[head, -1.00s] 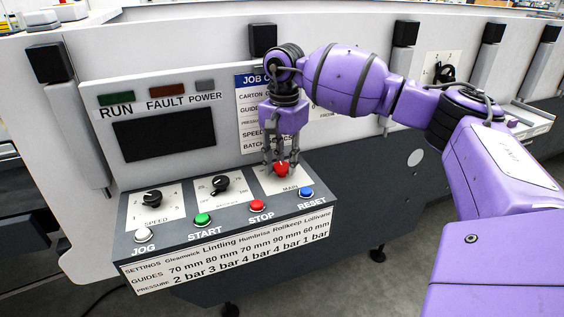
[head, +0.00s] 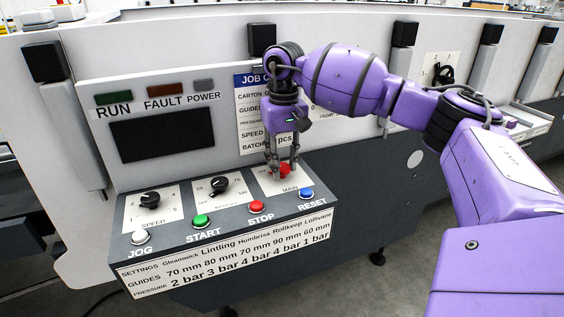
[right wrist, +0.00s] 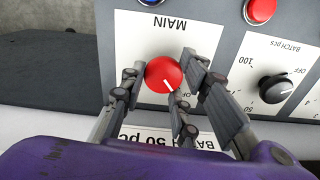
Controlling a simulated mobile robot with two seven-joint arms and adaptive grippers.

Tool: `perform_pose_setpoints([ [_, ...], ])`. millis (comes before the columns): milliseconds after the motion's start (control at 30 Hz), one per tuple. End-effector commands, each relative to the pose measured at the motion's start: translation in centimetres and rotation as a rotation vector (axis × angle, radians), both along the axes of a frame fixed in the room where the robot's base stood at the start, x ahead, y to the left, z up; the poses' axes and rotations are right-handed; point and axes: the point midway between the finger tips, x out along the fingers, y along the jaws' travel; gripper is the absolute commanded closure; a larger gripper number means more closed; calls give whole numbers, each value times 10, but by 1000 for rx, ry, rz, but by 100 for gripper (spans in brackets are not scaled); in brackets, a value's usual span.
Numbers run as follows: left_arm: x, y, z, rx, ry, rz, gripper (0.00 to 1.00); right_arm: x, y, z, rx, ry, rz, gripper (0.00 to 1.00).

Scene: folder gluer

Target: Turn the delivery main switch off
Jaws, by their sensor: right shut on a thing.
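The delivery main switch is a round red knob (head: 285,171) on a white plate marked MAIN (head: 295,184), at the right of the sloping control panel. My right gripper (head: 282,166) points down over it, with its fingers shut around the knob's sides. In the right wrist view the red knob (right wrist: 163,73) sits between the fingers. Its white pointer line slants to the lower right of that picture, where the MAIN label is upside down. My left gripper is not in view.
The BATCH dial (head: 220,187) and SPEED dial (head: 150,200) are left of the switch. Red STOP (head: 257,206), blue RESET (head: 306,193), green START (head: 202,220) and white JOG (head: 140,237) buttons line the front. A job card (head: 248,119) hangs behind the gripper.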

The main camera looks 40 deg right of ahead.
Motion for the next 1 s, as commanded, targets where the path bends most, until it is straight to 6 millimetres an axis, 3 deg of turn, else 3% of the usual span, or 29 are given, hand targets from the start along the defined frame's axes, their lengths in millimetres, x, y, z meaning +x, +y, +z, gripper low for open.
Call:
perform_pose_setpoints([
  [767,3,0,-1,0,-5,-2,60,-3,-7,-4,-15,15,91,97],
  [800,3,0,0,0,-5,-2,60,-3,-7,-4,-15,14,90,67],
  [867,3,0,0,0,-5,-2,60,-3,-7,-3,-15,14,90,59],
  [1000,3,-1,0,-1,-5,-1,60,-2,-6,-3,-12,12,92,59],
])
